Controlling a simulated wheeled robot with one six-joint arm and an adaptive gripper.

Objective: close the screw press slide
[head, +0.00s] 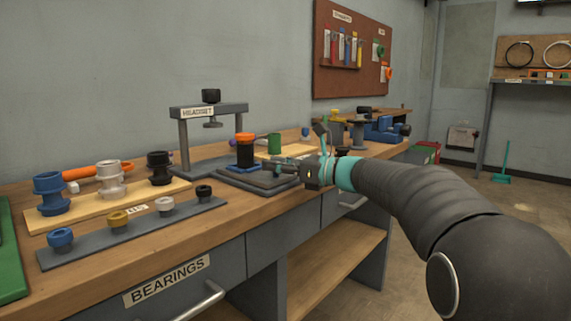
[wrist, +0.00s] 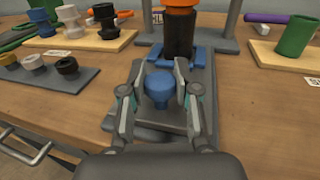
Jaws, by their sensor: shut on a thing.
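The screw press (head: 210,138) is a grey frame labelled HEADSET with a black screw on top, standing on the workbench. Its dark grey slide (head: 258,184) sticks out from under the frame toward the bench's front edge. On the slide a black cylinder with an orange top (head: 245,150) stands upright in a blue holder, in front of the frame rather than under the screw. In the wrist view the slide's blue knob (wrist: 159,88) sits between my fingers. My gripper (wrist: 160,80) is shut on this knob. In the head view my gripper (head: 284,167) hides the knob.
Several cups (head: 108,178) stand on a wooden board left of the press. A grey strip (head: 140,228) with smaller knob-like parts lies in front of them. A green cup (head: 274,143) stands right of the press, with a blue vise (head: 384,128) further back.

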